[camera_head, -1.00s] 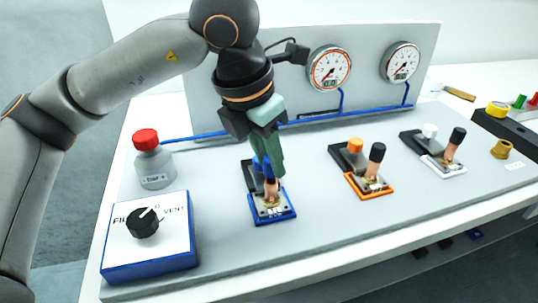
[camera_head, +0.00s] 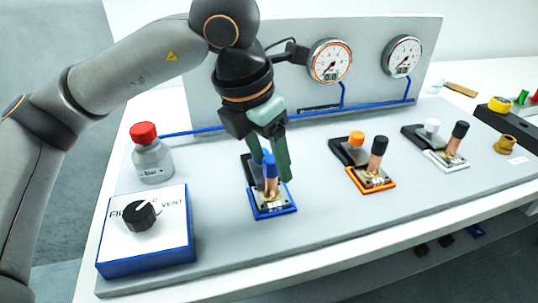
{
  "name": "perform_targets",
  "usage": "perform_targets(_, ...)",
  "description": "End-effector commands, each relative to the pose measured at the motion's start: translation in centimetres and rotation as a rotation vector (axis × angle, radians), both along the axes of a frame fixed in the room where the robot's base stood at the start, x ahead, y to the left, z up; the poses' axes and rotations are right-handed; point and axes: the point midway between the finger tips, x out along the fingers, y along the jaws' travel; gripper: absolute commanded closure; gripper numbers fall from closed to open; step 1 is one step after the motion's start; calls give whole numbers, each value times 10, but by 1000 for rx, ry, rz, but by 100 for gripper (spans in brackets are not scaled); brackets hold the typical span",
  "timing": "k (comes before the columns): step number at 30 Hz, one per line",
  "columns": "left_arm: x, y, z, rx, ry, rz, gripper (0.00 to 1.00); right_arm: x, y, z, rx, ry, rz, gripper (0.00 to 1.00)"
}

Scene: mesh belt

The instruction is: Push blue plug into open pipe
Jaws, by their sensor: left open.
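The blue plug (camera_head: 269,160) sits upright at the top end of a short copper pipe (camera_head: 271,187). The pipe stands on a blue-framed plate (camera_head: 273,211) towards the left of the grey board. I cannot tell how deep the plug sits in the pipe. My left gripper (camera_head: 274,168) comes down from above and is open. Its green fingers stand apart on either side of the plug, with a gap visible on the right. The left finger is partly hidden behind the plug. My right gripper is out of view.
An orange-framed station (camera_head: 371,185) and a white-framed one (camera_head: 447,165) stand to the right, with black-topped copper pipes. A red-capped bottle (camera_head: 152,161) and a box with a black knob (camera_head: 147,252) are left. Gauges (camera_head: 330,60) stand on the back panel.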

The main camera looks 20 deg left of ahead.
Motion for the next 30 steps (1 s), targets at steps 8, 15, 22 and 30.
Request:
perform_targets(8,0,0,0,0,0,0,34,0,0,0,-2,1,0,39)
perform_targets(15,-7,4,33,-1,-4,-1,34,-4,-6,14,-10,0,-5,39)
perform_targets(22,-20,11,84,-1,-3,0,34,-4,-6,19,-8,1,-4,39)
perform_targets(30,-28,16,117,1,0,0,34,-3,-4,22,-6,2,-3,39)
